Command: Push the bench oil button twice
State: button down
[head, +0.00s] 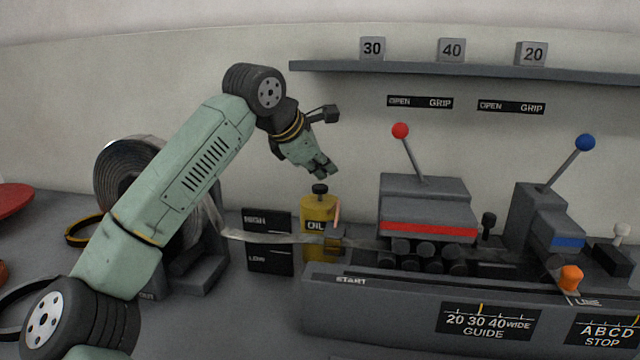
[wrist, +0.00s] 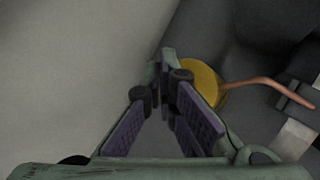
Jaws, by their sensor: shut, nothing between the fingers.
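The yellow oil can (head: 316,212) stands upright on the bench behind the metal strip, with "OIL" on a dark label. Its black button (head: 320,188) is on top. In the wrist view the can (wrist: 208,84) shows just right of the fingertips, with its copper spout pointing right; I cannot clearly tell its button from the dark finger joints there. My gripper (head: 324,173) is shut and empty, pointing down just above the button, with a small gap in the head view. The closed fingertips (wrist: 166,58) also show in the wrist view.
The metal strip (head: 270,237) runs from the coil stand (head: 196,270) past the can into the roller machine (head: 425,215) on the right. A HIGH/LOW panel (head: 268,240) stands left of the can. A wall shelf (head: 460,72) is at upper right.

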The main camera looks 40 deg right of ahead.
aim_at(322, 187)
notch_tip(322, 187, up, 5)
jog(key=p, duration=0.4)
jog(key=shift+r+p, duration=0.1)
jog(key=shift+p, duration=0.3)
dwell(0.5)
